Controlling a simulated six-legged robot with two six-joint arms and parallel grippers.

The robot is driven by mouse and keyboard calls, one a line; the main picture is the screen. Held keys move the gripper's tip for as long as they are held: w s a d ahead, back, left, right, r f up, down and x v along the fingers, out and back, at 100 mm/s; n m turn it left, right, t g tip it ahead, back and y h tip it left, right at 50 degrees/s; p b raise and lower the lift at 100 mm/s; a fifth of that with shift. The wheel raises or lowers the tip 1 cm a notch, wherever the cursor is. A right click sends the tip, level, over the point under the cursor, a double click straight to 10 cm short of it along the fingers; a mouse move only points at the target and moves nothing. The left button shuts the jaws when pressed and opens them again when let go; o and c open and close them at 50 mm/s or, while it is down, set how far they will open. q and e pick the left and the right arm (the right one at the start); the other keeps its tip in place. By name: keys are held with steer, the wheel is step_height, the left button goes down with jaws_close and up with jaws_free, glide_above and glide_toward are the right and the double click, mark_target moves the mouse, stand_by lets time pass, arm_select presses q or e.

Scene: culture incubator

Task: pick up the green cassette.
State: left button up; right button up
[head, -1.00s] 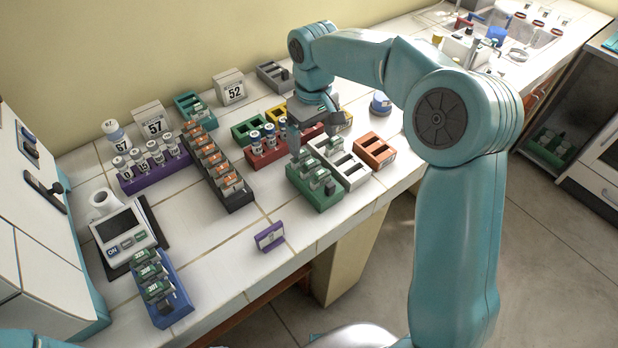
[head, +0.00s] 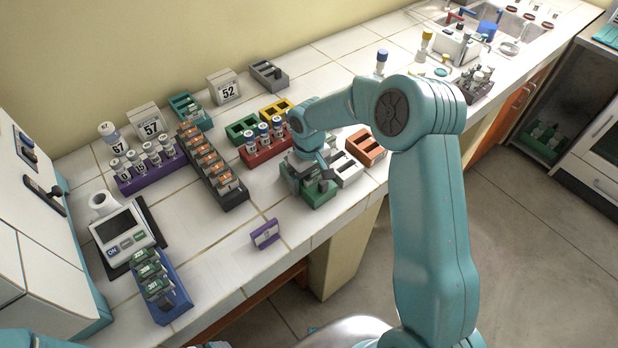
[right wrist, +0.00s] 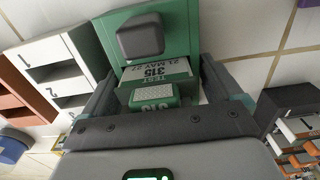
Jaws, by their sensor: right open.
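A green cassette (right wrist: 155,92) with a white label reading 315 sits in a slot of the green rack (right wrist: 185,25) in the right wrist view. In the head view this rack (head: 320,201) stands near the counter's front edge, partly hidden by my gripper. My right gripper (head: 306,180) is low over the rack. In the right wrist view its open fingers (right wrist: 162,88) are on either side of the cassette, with no clear contact.
A white rack (head: 347,170) and an orange rack (head: 366,146) stand right of the green rack. A red vial rack (head: 258,156) is behind it, a dark rack (head: 234,201) left. A blue rack (head: 178,303) holds green cassettes. Bare counter surrounds the purple stand (head: 265,234).

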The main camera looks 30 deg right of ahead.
steer(key=shift+s+f, duration=0.1)
steer(key=shift+s, duration=0.05)
steer(key=shift+w+f, duration=0.1)
steer(key=shift+w, duration=0.1)
steer(key=c, duration=0.8)
steer(key=shift+s, duration=0.1)
